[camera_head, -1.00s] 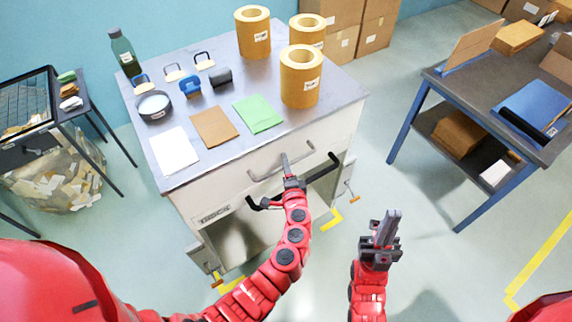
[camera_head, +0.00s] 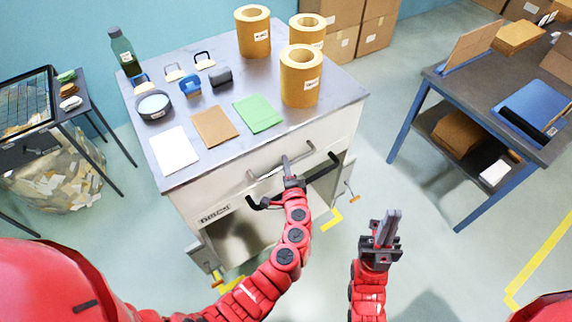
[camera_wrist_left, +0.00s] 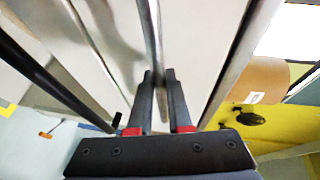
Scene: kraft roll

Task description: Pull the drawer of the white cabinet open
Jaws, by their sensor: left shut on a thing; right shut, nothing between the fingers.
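The white cabinet (camera_head: 230,190) stands at centre left in the head view, with a grey metal top. Its drawer front carries a grey bar handle (camera_head: 265,177), just under the top edge. My left gripper (camera_head: 286,165) is at the middle of this handle and shut on it. In the left wrist view the handle (camera_wrist_left: 152,45) runs between the two fingers (camera_wrist_left: 158,95), which partly hide it. I see no clear gap that shows the drawer open. My right gripper (camera_head: 386,230) is shut and empty, over the floor to the right of the cabinet.
A black push bar (camera_head: 325,168) runs in front of the cabinet below the drawer. Kraft rolls (camera_head: 300,78), paper sheets (camera_head: 213,127) and a bottle (camera_head: 123,52) stand or lie on top.

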